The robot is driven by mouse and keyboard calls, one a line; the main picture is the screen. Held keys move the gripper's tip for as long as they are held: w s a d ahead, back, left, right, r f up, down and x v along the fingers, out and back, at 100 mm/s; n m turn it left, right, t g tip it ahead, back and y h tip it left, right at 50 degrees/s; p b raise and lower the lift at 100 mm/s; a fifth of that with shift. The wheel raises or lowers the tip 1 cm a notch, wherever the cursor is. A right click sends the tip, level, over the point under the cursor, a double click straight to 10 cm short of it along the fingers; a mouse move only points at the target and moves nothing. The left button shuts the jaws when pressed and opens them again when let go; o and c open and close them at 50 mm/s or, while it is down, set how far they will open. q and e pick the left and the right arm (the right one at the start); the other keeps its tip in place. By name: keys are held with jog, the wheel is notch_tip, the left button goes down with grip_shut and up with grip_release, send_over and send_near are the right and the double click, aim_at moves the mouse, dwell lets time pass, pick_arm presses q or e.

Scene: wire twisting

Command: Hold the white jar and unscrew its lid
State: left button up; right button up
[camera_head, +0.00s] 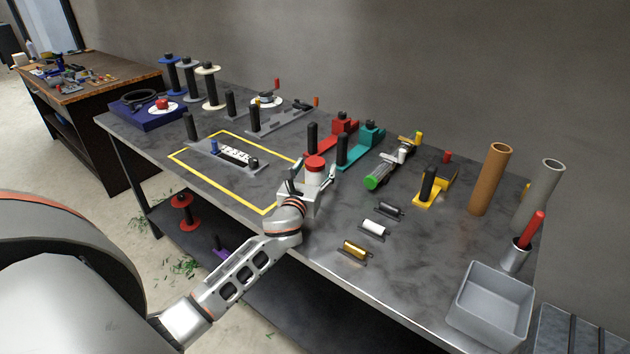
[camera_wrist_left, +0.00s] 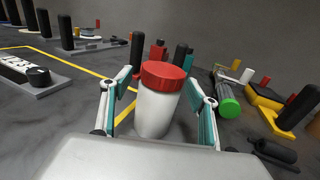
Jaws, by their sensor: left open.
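The white jar (camera_wrist_left: 157,112) stands upright on the table with its red lid (camera_wrist_left: 163,75) on top. In the head view the red lid (camera_head: 315,163) and a strip of the white jar (camera_head: 314,178) show above my left gripper. My left gripper (camera_head: 312,178) is open, with one finger on each side of the jar. In the left wrist view a gap shows between the jar and each finger of the gripper (camera_wrist_left: 158,100). The jar's lower front is partly hidden by the gripper body. My right gripper is not in view.
The metal table (camera_head: 300,235) has a yellow taped rectangle (camera_head: 190,172) left of the jar. Red (camera_head: 338,135) and teal (camera_head: 362,145) tools stand behind it, and a green-ended tool (camera_head: 385,172) lies right. Small rollers (camera_head: 374,228) lie front right. A grey bin (camera_head: 490,305) stands at the right corner.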

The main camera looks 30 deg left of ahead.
pick_arm(q)
jog(key=c, duration=1.3)
jog(key=shift+c, duration=0.2)
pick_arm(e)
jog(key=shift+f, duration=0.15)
pick_arm(q)
jog(key=shift+r, duration=0.1)
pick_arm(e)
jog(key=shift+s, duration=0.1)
pick_arm(q)
notch_tip(320, 180, up, 12)
jog(key=p, duration=0.4)
notch_tip(320, 180, up, 8)
jog(key=p, duration=0.1)
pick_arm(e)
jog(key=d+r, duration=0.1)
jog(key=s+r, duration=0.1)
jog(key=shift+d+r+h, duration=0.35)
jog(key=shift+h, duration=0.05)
